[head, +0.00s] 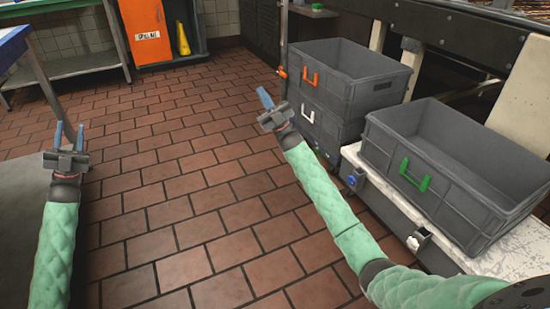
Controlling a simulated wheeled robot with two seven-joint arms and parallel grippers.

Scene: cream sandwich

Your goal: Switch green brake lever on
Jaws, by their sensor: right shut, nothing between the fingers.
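A green handle (415,175) is on the near side of the front grey crate (382,165) at the right. I cannot tell a green brake lever for certain; a tiny green spot shows low beside the stacked crates, too small to identify. My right gripper (265,98) is shut and empty, above the tiled floor left of the stacked crates and well apart from the green handle. My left gripper (69,136) is open and empty over the floor at the far left, its two blue fingers apart.
Stacked grey crates (350,60) with orange and white handles stand behind the front crate. A worn white platform (520,258) carries the front crate. An orange cabinet (145,30) and a table leg (45,80) stand at the back left. The tiled floor between my arms is clear.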

